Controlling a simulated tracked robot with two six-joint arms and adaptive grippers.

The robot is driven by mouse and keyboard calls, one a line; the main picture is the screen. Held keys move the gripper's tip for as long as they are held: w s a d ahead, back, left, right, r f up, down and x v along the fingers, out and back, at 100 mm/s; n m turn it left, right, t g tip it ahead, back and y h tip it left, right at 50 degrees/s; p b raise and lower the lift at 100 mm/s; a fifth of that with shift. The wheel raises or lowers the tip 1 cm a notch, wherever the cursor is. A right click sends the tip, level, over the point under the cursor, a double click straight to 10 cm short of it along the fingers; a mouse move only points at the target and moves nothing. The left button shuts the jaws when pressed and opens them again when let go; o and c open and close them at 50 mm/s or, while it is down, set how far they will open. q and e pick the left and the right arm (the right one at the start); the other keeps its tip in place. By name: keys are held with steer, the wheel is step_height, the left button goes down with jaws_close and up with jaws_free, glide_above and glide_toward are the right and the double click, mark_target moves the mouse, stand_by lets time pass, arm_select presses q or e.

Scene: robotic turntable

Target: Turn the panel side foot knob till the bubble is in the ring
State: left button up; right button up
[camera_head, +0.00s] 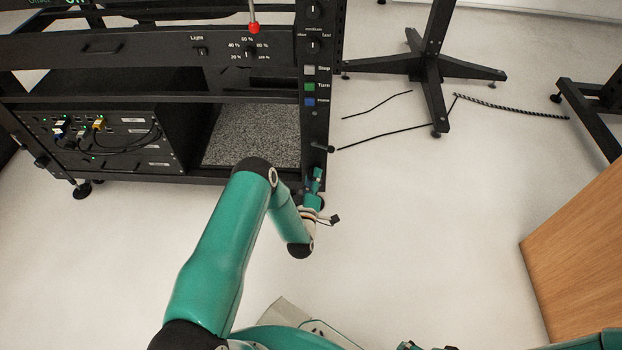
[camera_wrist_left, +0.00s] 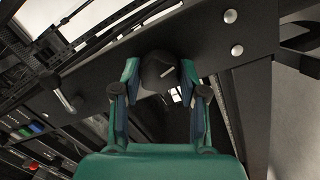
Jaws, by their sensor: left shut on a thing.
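The dark round foot knob (camera_wrist_left: 158,72) with a pale mark on its face sits between the two fingers of my left gripper (camera_wrist_left: 157,80) in the wrist view. The fingers press on it from both sides, so the gripper is shut on it. In the head view my left gripper (camera_head: 316,184) is low beside the foot of the panel post (camera_head: 315,115), and the knob is hidden there. I cannot make out the bubble or its ring in either view. My right gripper is not in view.
The black rack carries a panel with buttons and dials (camera_head: 250,50) and a cabled box (camera_head: 95,140). Another rack foot (camera_head: 81,190) stands at the left. Black stand legs (camera_head: 425,70) and loose cables lie behind right. A wooden board (camera_head: 580,250) is at right. Floor between is clear.

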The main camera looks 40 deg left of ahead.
arm_select(q)
steer(key=n, duration=0.6)
steer(key=shift+s+a+f+y, duration=0.2)
steer(key=shift+f+y, duration=0.1)
steer(key=shift+y, duration=0.1)
steer(key=shift+n, duration=0.4)
steer(key=o, duration=1)
steer(key=shift+o, duration=0.6)
steer(key=shift+w+d+r, duration=0.1)
steer(key=shift+r, duration=0.05)
